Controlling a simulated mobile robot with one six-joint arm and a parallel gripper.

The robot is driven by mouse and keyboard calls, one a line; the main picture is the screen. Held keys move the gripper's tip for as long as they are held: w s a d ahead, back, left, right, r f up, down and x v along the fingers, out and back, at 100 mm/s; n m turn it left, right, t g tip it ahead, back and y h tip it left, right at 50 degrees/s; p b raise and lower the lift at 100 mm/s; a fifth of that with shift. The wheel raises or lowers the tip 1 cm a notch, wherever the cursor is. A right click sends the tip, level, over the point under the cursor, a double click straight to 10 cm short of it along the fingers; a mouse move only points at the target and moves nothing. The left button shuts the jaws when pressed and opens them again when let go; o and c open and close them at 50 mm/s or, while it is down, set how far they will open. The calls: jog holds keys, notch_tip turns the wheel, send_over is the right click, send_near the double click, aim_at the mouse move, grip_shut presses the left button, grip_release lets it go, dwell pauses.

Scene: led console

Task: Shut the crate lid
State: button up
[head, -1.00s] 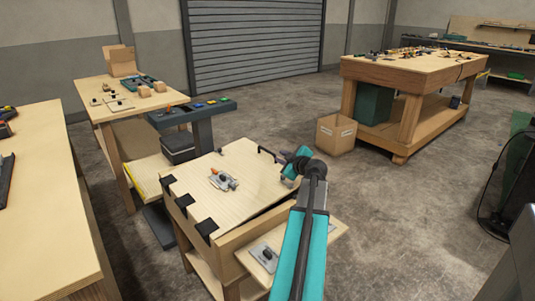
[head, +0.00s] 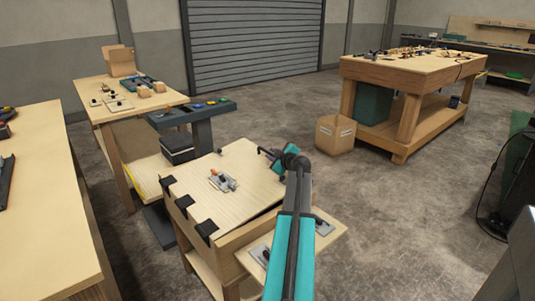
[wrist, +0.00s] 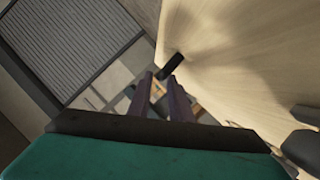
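The pale wooden crate lid (head: 222,205) lies over the crate (head: 245,238), with black hinges along its left edge. A dark gap shows between lid and crate along the near right side, so the lid looks slightly raised; how far I cannot tell. The lid also fills the upper right of the wrist view (wrist: 245,60), with its dark handle (wrist: 172,66) near its edge. My gripper (head: 264,153) is at the far right edge of the lid, by the handle. In the wrist view its two purple fingers (wrist: 162,78) are apart and empty, pointing towards the handle. Contact is unclear.
A metal fitting (head: 222,181) sits on the lid. A side shelf (head: 328,235) juts from the crate's near right. A dark button console (head: 192,112) stands behind. Workbenches stand left (head: 40,210) and back right (head: 410,68). A cardboard box (head: 335,134) is on the floor.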

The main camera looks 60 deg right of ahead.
aim_at(270, 153)
jog(key=shift+x, duration=2.2)
jog(key=shift+a, duration=0.1)
grip_shut()
